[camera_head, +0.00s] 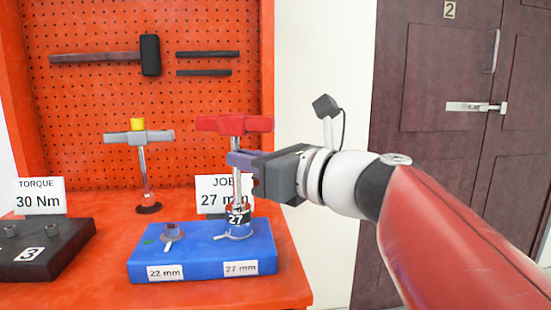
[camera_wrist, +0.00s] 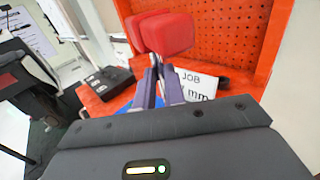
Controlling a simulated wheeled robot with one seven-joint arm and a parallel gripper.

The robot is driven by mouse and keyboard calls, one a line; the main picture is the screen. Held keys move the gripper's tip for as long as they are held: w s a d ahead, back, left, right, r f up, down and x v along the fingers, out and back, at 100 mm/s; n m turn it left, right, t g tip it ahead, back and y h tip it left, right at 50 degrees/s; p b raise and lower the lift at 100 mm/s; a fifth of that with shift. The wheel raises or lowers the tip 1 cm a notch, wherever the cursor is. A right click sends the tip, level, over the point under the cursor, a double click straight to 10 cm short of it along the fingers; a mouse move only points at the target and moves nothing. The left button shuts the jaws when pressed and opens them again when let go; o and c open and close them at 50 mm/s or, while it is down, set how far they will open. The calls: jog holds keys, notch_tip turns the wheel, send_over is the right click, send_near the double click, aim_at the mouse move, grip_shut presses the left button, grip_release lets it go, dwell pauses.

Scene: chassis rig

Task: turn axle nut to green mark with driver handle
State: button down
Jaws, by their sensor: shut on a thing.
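A driver with a red T-shaped handle (camera_head: 235,123) stands upright, its 27-marked socket (camera_head: 237,218) down over the 27 mm post of the blue block (camera_head: 200,258). My gripper (camera_head: 238,160) is shut on the driver's shaft just below the handle. In the wrist view the red handle (camera_wrist: 165,33) rises above my gripper's fingers (camera_wrist: 158,88). The 27 mm nut is hidden by the socket. A white pointer shows at the socket's foot. The 22 mm nut (camera_head: 172,230) with its white pointer is uncovered at the left, near a small green mark (camera_head: 150,240).
A grey driver with a yellow top (camera_head: 138,135) stands behind the block. The JOB 27 mm card (camera_head: 222,190) is behind the socket. A dark block (camera_head: 45,250) and TORQUE card (camera_head: 40,195) are at the left. A hammer (camera_head: 150,55) hangs on the pegboard.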

aim_at(247, 126)
jog(key=shift+r, duration=0.25)
jog(key=shift+r+p, duration=2.25)
jog(key=shift+s, duration=0.15)
